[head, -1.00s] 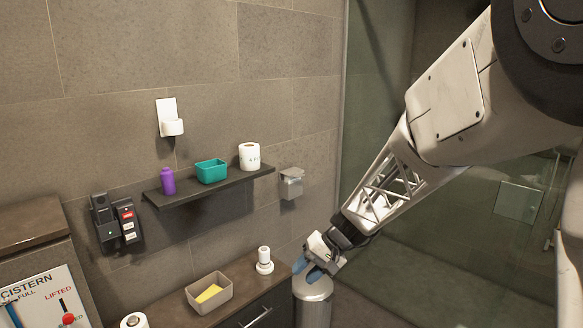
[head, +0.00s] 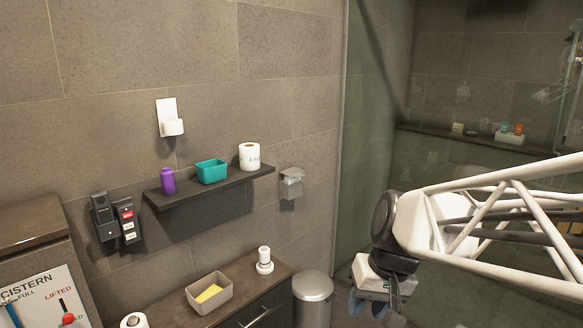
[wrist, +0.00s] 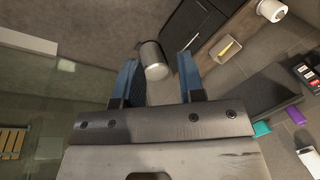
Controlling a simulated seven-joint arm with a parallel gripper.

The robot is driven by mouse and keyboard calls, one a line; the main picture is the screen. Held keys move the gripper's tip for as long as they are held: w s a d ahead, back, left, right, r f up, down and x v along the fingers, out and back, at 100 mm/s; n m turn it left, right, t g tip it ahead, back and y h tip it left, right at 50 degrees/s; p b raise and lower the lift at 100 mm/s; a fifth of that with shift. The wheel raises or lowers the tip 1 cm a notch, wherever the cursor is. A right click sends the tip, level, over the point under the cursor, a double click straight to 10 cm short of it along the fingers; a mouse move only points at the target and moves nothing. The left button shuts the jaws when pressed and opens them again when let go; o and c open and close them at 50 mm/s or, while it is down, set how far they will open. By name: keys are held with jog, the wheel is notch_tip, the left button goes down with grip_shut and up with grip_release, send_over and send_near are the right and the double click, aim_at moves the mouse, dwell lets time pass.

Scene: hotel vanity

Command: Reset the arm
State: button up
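My gripper (head: 376,303) is at the lower right of the head view, in front of the glass panel and to the right of the metal bin. Its blue fingers point down. In the wrist view my gripper (wrist: 160,82) shows two blue fingers spread apart with nothing between them. The metal bin (wrist: 153,60) shows beyond the fingertips, apart from them. My arm comes in from the right edge of the head view.
A wall shelf (head: 208,188) holds a purple bottle (head: 168,181), a teal box (head: 211,171) and a paper roll (head: 249,157). The counter (head: 245,277) below bears a beige tray (head: 225,297) and a white object (head: 264,261). The metal bin (head: 312,298) stands beside it. A glass panel (head: 365,130) rises behind my arm.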

jog(key=s+d+r+t+h, duration=0.1)
jog(key=s+d+h, duration=0.1)
jog(key=s+d, duration=0.3)
jog(key=s, duration=0.4)
jog(key=shift+s+r+m+t+h, duration=0.15)
jog(key=shift+s+m+t+h, duration=0.15)
jog(key=shift+t+h, duration=0.1)
dwell(0.8)
